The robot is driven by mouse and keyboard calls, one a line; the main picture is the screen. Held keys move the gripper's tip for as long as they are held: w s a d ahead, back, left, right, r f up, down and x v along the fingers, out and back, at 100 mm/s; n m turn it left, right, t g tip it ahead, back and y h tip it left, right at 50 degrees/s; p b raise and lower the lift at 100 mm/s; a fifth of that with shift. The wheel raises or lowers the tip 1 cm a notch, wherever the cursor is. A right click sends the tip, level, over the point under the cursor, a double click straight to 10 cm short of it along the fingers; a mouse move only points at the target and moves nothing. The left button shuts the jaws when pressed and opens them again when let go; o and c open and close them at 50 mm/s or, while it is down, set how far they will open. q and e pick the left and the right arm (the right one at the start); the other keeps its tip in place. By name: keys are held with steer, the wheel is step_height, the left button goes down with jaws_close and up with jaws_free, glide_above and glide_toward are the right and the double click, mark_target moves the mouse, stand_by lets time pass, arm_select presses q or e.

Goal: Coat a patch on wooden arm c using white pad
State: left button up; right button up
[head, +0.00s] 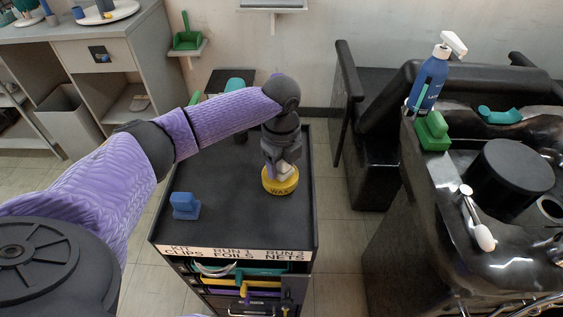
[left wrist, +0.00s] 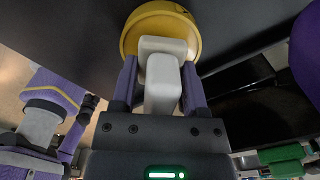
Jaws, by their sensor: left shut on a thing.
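My left gripper (head: 281,163) is shut on the white pad (head: 285,171), over the right side of the trolley top. In the left wrist view, the gripper (left wrist: 160,85) has a purple finger on each side of the pad (left wrist: 163,92). The pad's far end is at the round yellow wax tin (head: 281,187), which also shows in the left wrist view (left wrist: 130,40). I cannot tell whether the pad touches the wax inside. I cannot make out wooden arm c in either view. My right gripper is not in view.
The dark trolley top (head: 222,205) also bears a blue pad-like block (head: 185,205); its middle is clear. A grey cabinet (head: 100,60) stands back left.

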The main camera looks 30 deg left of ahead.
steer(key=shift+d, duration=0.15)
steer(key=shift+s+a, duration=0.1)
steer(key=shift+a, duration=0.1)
arm_select(q)
steer(key=shift+f, duration=0.25)
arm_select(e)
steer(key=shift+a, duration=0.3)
arm_select(q)
steer(key=shift+f, duration=0.2)
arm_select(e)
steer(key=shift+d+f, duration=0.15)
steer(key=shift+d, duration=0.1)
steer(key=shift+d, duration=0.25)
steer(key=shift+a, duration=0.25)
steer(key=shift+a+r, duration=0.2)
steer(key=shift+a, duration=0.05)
arm_select(q)
steer(key=shift+f, duration=0.1)
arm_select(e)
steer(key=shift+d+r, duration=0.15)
